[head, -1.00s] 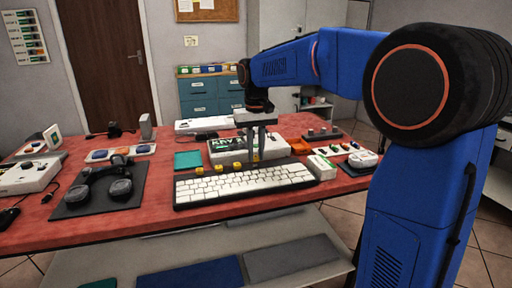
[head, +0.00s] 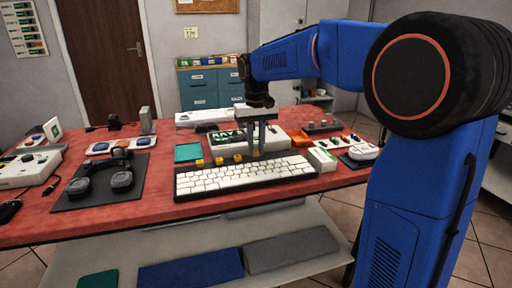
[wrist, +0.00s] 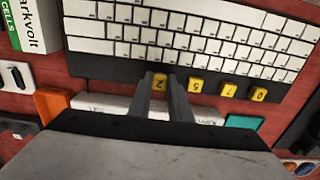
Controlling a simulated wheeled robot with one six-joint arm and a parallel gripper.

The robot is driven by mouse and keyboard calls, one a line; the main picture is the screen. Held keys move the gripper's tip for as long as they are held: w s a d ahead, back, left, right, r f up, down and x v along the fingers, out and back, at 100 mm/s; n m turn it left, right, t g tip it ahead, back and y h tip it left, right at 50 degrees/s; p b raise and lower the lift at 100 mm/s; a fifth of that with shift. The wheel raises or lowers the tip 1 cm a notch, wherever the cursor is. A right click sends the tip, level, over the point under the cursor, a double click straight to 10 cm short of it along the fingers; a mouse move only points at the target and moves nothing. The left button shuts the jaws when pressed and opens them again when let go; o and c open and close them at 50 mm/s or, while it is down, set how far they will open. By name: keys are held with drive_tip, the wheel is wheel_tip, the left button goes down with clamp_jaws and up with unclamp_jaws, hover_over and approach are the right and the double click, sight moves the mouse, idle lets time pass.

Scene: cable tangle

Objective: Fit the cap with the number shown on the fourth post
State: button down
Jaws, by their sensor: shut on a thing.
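Several small yellow number caps stand in a row behind the keyboard. In the wrist view they appear to read 2 (wrist: 160,82), 5 (wrist: 196,85), 7 (wrist: 228,90) and 0 (wrist: 258,94). My gripper (head: 256,151) points down at the right end of this row in the head view. In the wrist view its two fingers (wrist: 164,92) are on either side of the 2 cap and shut on it. The cap seems level with the others, and I cannot tell if it is lifted. A dark block with several short grey posts (head: 321,126) stands at the back right.
The white keyboard (head: 245,176) lies just in front of the caps. A printed box (head: 272,139) is behind them, an orange block (head: 301,140) and a small battery box (head: 322,159) to the right. A teal pad (head: 188,152) lies left.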

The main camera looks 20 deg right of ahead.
drive_tip(key=shift+f, duration=0.65)
idle(0.9)
drive_tip(key=c, duration=1.6)
unclamp_jaws()
drive_tip(key=shift+o, duration=0.2)
drive_tip(key=shift+r, duration=0.1)
drive_tip(key=shift+r, duration=2.45)
